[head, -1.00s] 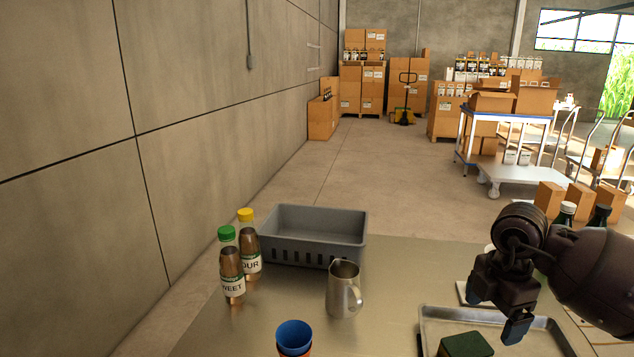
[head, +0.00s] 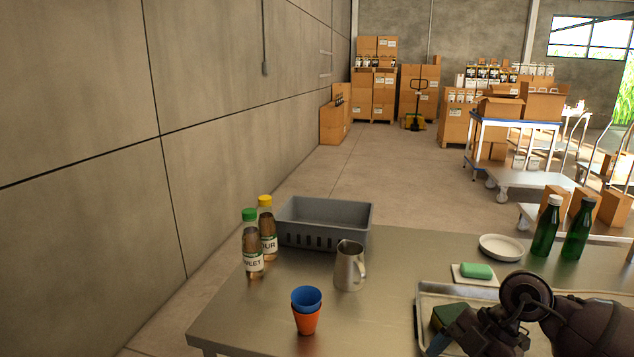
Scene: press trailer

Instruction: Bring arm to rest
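My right arm comes in from the right, low in the head view, over the metal tray (head: 425,300). Its gripper (head: 440,345) points down and left at the bottom edge. One blue fingertip shows, and the rest is hidden or cut off, so I cannot tell if it is open. A green and yellowish block (head: 446,316) in the tray is partly covered by the gripper; I cannot tell if they touch. My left gripper is not in view.
On the table (head: 250,325) stand a grey crate (head: 310,237), two labelled bottles (head: 252,255), a metal jug (head: 349,270) and a blue cup (head: 306,298) in an orange one (head: 306,320). Green soap (head: 477,271), a white bowl (head: 501,247) and green bottles (head: 546,230) are at right.

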